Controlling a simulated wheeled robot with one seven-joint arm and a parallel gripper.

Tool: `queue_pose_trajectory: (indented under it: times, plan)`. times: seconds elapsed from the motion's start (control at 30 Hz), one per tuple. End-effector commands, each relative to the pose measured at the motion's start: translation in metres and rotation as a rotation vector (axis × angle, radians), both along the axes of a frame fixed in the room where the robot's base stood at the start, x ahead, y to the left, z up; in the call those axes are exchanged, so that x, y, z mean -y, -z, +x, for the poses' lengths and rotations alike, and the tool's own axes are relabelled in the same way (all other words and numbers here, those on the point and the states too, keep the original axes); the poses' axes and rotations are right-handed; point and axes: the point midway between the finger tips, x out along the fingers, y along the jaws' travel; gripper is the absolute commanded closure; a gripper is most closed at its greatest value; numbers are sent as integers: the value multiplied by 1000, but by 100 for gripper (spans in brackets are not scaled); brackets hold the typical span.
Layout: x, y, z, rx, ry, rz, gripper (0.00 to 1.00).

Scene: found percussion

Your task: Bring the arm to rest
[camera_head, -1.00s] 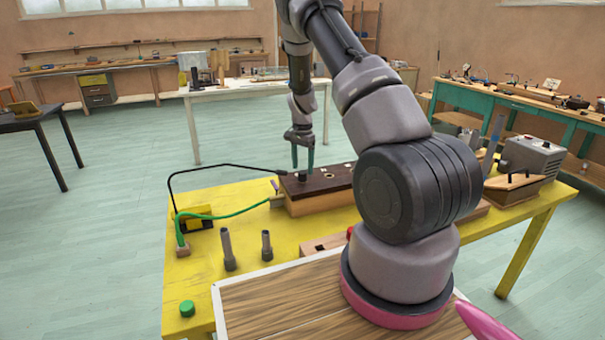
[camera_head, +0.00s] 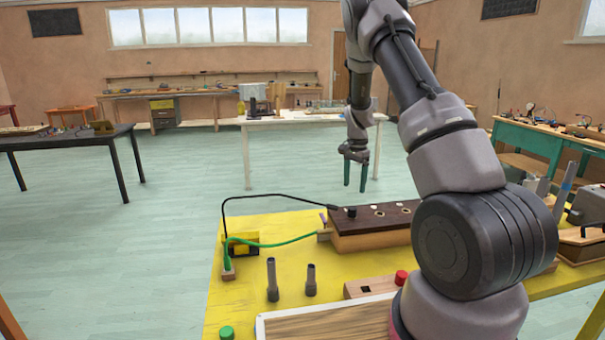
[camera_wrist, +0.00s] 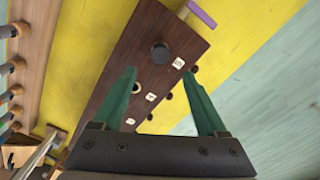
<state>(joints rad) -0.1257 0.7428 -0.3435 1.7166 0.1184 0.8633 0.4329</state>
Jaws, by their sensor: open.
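My gripper (camera_head: 356,174) hangs pointing down from my arm, above the far side of the yellow table (camera_head: 222,292). Its two green fingers are apart and nothing is between them. In the wrist view the open gripper (camera_wrist: 160,88) is over a dark-topped wooden box (camera_wrist: 185,42) with a black knob (camera_wrist: 160,52), holes and small white labels. In the head view this box (camera_head: 370,232) lies below and in front of the fingers, which look clear of it.
A black cable and a green cable (camera_head: 275,242) run to the box. Two grey tubes (camera_head: 272,280) stand upright on the table, near a green cap (camera_head: 226,332) and a red knob (camera_head: 401,277). Air above the table is open.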

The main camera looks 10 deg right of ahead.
Motion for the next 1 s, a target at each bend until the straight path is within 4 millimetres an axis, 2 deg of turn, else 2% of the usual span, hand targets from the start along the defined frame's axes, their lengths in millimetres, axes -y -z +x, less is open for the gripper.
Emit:
queue_pose_trajectory:
  times: [0.07,0.17,0.27,0.4,0.47,0.6,0.7,0.9,1.0]
  plan:
    - [-2,-12,-1,14,-6,8,25]
    - [-9,-43,-8,48,-27,30,25]
    - [-19,-88,-22,98,-66,58,25]
    - [-35,-151,-53,177,-136,94,25]
    - [-41,-176,-68,210,-168,106,25]
    - [-56,-227,-109,289,-248,121,25]
    - [-66,-258,-141,347,-307,121,25]
    - [-83,-304,-212,460,-433,99,25]
    - [-91,-318,-248,515,-495,74,25]
